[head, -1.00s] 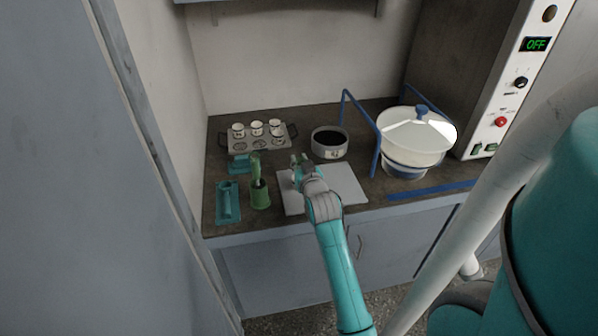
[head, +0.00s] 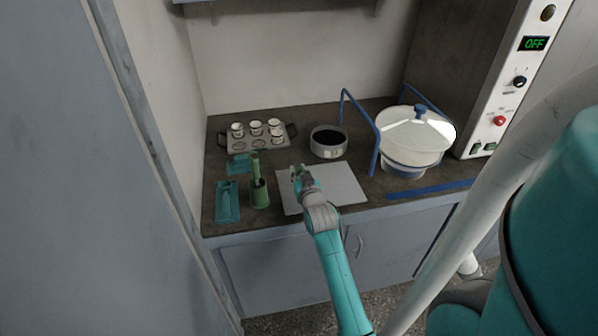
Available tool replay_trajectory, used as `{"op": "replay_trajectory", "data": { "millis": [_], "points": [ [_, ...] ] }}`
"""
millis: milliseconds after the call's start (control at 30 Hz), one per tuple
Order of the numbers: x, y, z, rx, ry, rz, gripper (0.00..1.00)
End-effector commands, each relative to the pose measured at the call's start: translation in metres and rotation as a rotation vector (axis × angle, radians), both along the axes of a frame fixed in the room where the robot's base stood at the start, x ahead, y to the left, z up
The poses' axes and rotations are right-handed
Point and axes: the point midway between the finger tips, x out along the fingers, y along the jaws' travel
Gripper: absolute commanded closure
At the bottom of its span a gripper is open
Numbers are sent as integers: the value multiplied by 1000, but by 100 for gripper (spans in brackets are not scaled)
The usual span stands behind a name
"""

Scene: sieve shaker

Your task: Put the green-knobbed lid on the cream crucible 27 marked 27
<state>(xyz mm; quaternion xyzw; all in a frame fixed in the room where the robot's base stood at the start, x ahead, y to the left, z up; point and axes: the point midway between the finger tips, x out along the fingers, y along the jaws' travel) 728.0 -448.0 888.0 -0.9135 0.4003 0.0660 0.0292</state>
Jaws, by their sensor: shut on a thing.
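Several small cream crucibles (head: 256,128) with dark marks stand in a holder (head: 250,145) at the back left of the counter. The marks are too small to read, so I cannot tell which crucible is 27. My gripper (head: 298,174) is over the left back part of a pale board, in front of and to the right of the holder. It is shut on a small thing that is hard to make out. I cannot tell a green-knobbed lid apart in this view.
A green pot (head: 260,194) with an upright green handle stands left of my gripper. Teal trays (head: 228,215) lie farther left. A dark-filled round pan (head: 328,144) stands behind the pale board (head: 345,187). A large white lidded vessel (head: 415,135) and a blue frame (head: 376,150) are at right.

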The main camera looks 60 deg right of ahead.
Motion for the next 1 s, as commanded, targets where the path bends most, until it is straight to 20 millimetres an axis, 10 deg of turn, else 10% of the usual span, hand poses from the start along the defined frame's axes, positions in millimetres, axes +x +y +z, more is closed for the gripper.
{"op": "replay_trajectory", "data": {
  "millis": [167, 300, 767, 1000],
  "points": [
    [0, 0, -8, 7, 7, 0, 97],
    [0, 0, -10, 10, 9, 0, 54],
    [-1, 1, 1, 12, 9, 0, 54],
    [-30, 32, 9, 9, 8, 0, 54]
  ]
}}
